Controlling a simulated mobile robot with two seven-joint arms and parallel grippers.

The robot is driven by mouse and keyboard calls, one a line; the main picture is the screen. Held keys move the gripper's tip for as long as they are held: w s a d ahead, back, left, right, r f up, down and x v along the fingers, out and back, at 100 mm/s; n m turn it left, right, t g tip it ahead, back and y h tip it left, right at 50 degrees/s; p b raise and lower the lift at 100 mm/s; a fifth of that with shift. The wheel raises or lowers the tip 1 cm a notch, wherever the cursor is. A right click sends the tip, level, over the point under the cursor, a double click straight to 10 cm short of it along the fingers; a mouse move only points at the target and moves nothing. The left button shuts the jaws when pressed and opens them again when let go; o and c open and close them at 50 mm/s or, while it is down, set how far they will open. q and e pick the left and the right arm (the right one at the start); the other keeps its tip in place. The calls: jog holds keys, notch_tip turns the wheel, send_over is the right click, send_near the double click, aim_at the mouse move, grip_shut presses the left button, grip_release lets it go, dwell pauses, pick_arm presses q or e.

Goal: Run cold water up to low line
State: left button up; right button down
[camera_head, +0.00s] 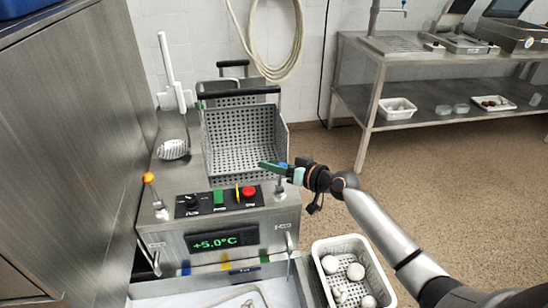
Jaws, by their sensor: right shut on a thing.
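The washing machine's steel top carries a lever with an orange knob (148,178) at the left and a lever with a blue knob (283,165) at the right. My right gripper (281,171) is shut on the blue-knobbed lever; its fingers hide part of the knob. In front, the display (222,240) reads +5.0°C. Below it is an open basin (205,299), cut off by the bottom edge; I cannot make out a water level. Blue, yellow and green marks (224,262) run along its back wall. My left gripper is out of view.
A perforated steel basket (243,140) stands behind the panel, with another behind it. A panel holds a black dial, a green switch and a red button (248,191). A white basket (318,249) of pale round items is at lower right. A steel bench (365,125) stands behind.

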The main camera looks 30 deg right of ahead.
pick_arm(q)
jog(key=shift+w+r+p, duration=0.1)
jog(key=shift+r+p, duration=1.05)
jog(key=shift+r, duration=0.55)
pick_arm(e)
jog(key=shift+w+d+f+m+g, duration=0.1)
jog(key=shift+w+d+m+g, duration=0.15)
jog(key=shift+w+m+g, duration=0.55)
jog(key=shift+w+g, duration=0.1)
jog(key=shift+g, duration=0.2)
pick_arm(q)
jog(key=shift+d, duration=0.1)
pick_arm(e)
jog(key=c, duration=0.5)
grip_release()
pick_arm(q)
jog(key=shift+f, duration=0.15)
pick_arm(e)
jog(key=v, duration=1.2)
jog(key=shift+s, duration=0.25)
